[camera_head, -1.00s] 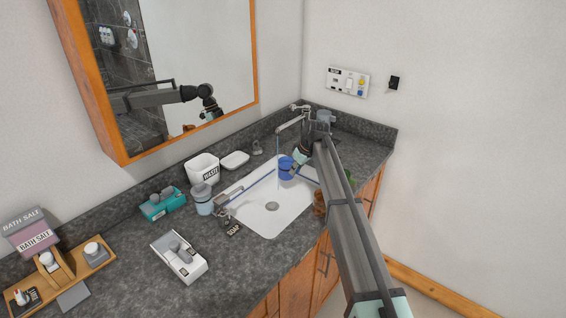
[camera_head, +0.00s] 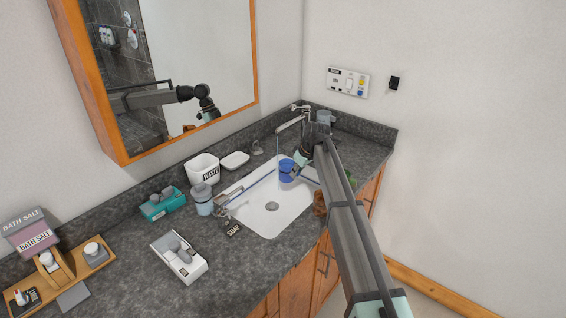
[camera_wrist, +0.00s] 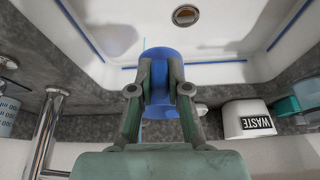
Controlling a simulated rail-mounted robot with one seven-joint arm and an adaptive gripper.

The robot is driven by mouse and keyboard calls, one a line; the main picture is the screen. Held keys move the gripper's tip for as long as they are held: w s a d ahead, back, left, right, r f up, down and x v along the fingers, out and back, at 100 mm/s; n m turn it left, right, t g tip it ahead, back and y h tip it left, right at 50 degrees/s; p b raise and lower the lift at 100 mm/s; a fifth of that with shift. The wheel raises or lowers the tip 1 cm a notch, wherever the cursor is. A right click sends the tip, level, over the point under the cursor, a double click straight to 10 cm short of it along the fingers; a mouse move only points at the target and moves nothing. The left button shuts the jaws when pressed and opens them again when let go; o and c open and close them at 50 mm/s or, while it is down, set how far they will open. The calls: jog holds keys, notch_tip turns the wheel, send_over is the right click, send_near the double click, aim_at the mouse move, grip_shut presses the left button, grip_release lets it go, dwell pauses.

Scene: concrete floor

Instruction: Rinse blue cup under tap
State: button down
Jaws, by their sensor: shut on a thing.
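The blue cup (camera_head: 286,171) is held over the white sink basin (camera_head: 268,222). My gripper (camera_head: 299,163) is shut on it from the right. In the wrist view the cup (camera_wrist: 160,52) shows between the two fingers of my gripper (camera_wrist: 161,74), which cover part of it. The metal tap (camera_head: 291,124) stands at the back of the sink, with its spout above and left of the cup. A thin stream of water (camera_head: 278,150) falls from the spout at the cup's left edge. I cannot tell whether it enters the cup. The cup's inside is hidden.
The drain (camera_wrist: 185,15) is at the basin's bottom. A white waste bin (camera_head: 203,169), a soap dish (camera_head: 234,160) and a pale blue jar (camera_head: 202,199) stand left of the sink. A mirror (camera_head: 195,70) hangs above.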

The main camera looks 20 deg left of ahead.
jog(key=shift+r, duration=0.1)
dwell(0.5)
jog(key=s+d+r+p, duration=0.1)
jog(key=s+d+r, duration=0.1)
jog(key=s+r, duration=0.2)
jog(key=shift+s+d, duration=0.15)
jog(key=shift+d, duration=0.1)
jog(key=shift+s+f, duration=0.1)
dwell(0.8)
